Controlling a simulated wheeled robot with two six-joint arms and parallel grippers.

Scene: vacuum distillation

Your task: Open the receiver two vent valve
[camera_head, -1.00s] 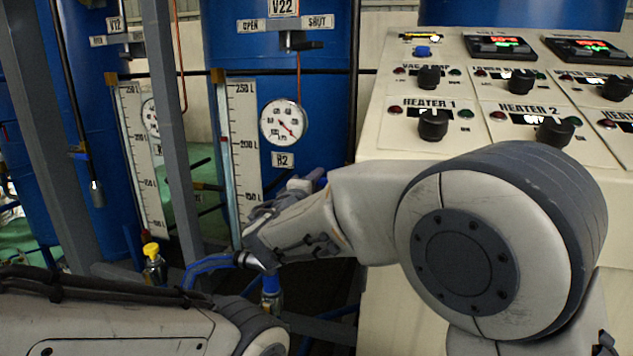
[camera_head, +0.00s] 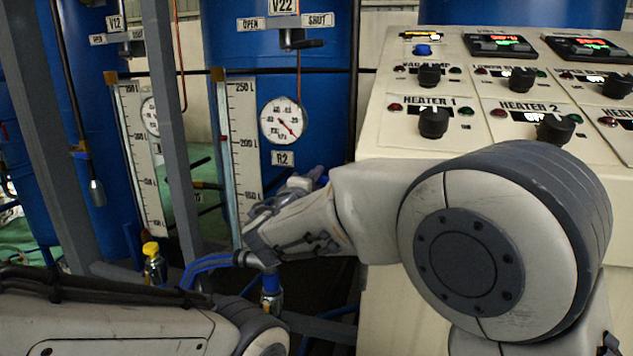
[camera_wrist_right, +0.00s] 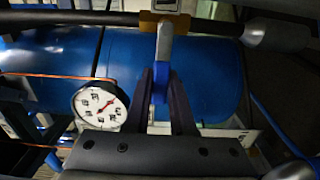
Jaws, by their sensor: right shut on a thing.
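My right gripper (camera_wrist_right: 162,85) is shut on the blue end of a lever (camera_wrist_right: 165,45) whose other part is light grey. The lever runs up to a yellow-brown fitting (camera_wrist_right: 160,21) on a dark rod. In the head view my right gripper (camera_head: 300,186) is small, below and right of the R2 gauge (camera_head: 283,121), and partly hidden by my forearm. The gauge also shows left of the fingers in the wrist view (camera_wrist_right: 100,104). The blue R2 tank (camera_head: 330,115) stands behind. My left arm crosses the bottom left of the head view; its gripper is not in view.
A cream control panel (camera_head: 460,130) with knobs stands to the right. A grey frame post (camera_head: 172,120) and a level scale (camera_head: 243,150) stand left. A yellow-topped valve (camera_head: 152,250) is low left.

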